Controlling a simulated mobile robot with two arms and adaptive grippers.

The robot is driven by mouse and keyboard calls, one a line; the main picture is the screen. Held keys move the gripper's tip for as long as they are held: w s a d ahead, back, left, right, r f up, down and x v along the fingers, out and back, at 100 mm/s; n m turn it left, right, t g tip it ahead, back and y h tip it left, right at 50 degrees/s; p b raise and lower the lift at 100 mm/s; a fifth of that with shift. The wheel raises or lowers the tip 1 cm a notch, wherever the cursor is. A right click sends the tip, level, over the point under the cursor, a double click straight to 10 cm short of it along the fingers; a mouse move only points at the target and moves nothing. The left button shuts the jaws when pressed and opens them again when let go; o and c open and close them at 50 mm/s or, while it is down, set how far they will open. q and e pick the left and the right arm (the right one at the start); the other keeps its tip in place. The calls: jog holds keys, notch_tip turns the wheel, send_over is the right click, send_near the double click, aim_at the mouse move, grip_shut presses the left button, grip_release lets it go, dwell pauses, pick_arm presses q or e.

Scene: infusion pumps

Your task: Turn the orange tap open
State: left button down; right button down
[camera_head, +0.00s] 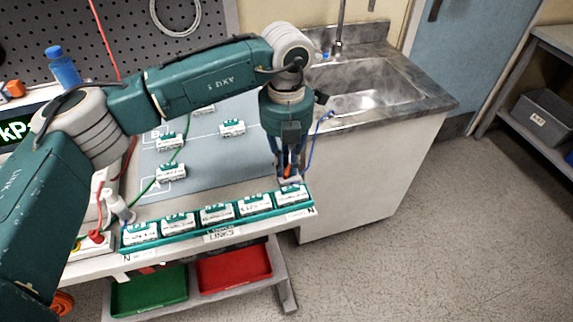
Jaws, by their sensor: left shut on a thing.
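My left gripper (289,172) points down at the right front part of the table, just behind the right end of the row of white-and-teal units. It is shut on a small orange piece (287,172), which looks like the orange tap. Only a little of it shows between the fingers, so its turn position cannot be told. My right gripper is not in view.
A teal rack (211,243) holding several white-and-teal units lies along the table's front edge. More units stand on the blue-grey board (210,160). A sink (365,85) stands behind right. Green (150,290) and red (233,270) trays sit below. The floor at right is clear.

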pick_arm(q)
jog(key=shift+w+r, duration=0.1)
dwell(0.3)
jog(key=c, duration=1.7)
grip_release()
notch_tip(320, 180, up, 12)
